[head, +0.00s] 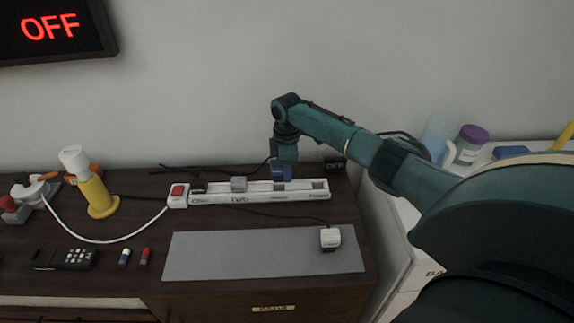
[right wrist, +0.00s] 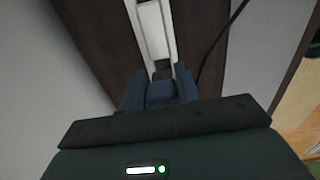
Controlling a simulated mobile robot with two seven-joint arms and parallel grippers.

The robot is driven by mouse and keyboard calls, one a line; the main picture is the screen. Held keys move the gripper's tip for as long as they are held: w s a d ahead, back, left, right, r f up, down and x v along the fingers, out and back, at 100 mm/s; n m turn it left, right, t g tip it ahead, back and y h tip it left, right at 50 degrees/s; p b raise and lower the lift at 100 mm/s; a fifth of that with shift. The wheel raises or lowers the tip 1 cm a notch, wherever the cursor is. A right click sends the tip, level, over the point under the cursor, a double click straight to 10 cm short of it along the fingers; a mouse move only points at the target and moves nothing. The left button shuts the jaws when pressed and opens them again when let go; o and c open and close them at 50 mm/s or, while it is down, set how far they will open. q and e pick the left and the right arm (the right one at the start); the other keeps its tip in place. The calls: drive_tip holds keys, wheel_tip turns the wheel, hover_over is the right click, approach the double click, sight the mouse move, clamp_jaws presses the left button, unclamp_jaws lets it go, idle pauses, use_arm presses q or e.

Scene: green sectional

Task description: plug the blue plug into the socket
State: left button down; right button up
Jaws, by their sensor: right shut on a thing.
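The white power strip (head: 258,195) lies along the back of the dark table, with a row of socket bays and printed labels. A black plug (head: 199,186) and a grey plug (head: 239,184) sit in its left bays. My right gripper (head: 281,172) is over the strip's right half, just behind and above it, shut on the blue plug (right wrist: 160,93). In the right wrist view the plug is between the fingers, close to the strip (right wrist: 152,30). Whether it touches or enters a socket I cannot tell. My left gripper is not in view.
A white plug (head: 330,238) lies on the grey mat (head: 220,262). A red switch (head: 178,190) is at the strip's left end. A yellow and white lamp-like object (head: 96,192), a black remote (head: 65,258) and two small cylinders stand left.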

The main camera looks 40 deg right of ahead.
sight(287, 186)
drive_tip(key=shift+f+b, duration=0.35)
drive_tip(key=shift+f, duration=0.6)
drive_tip(key=shift+p, duration=0.3)
drive_tip(key=shift+p, duration=0.4)
idle(0.9)
drive_tip(key=shift+f+b, duration=0.95)
drive_tip(key=shift+f, duration=0.35)
drive_tip(key=o, duration=1.1)
drive_tip(key=shift+c, duration=0.2)
